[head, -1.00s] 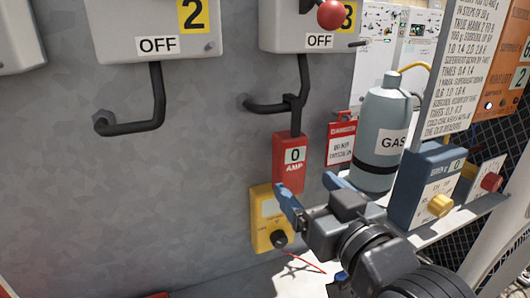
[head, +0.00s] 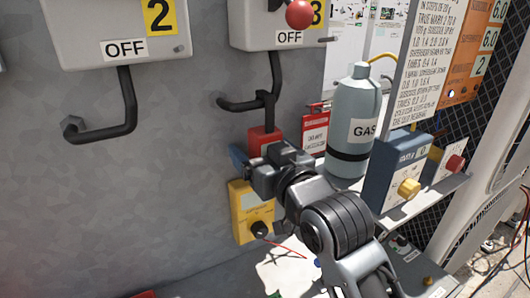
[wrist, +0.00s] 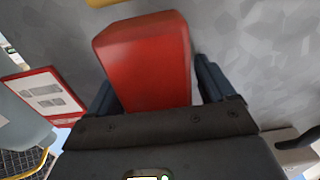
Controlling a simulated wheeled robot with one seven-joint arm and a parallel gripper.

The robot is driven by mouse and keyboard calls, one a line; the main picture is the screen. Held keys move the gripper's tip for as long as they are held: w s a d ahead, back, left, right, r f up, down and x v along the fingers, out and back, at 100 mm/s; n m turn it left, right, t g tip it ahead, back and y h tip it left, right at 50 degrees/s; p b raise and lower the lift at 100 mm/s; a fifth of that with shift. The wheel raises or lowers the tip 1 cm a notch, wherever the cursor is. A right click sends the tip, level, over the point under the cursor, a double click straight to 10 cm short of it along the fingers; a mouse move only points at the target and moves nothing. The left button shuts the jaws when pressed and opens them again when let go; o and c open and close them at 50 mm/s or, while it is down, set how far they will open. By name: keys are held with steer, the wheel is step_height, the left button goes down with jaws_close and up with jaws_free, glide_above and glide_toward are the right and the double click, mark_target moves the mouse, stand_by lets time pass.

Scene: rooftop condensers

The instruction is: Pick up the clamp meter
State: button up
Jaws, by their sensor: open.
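The clamp meter (head: 264,137) is a red, boxy device hanging under the conduit below box 3. In the head view my gripper (head: 248,160) is in front of it and hides most of its body, including its display. In the wrist view the red clamp meter body (wrist: 145,62) stands between the two blue fingers of my gripper (wrist: 156,92). The fingers are open, one on each side of it. A narrow gap shows beside the right finger; contact at the left finger is unclear.
A yellow meter (head: 250,212) with a black knob sits just below. To the right are a red tag (head: 315,133), a grey gas bottle (head: 354,105) and a blue box (head: 398,175) on a shelf. The wall to the left is bare below the handle (head: 125,105).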

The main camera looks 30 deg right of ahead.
steer(key=c, duration=1.3)
steer(key=shift+r, duration=0.1)
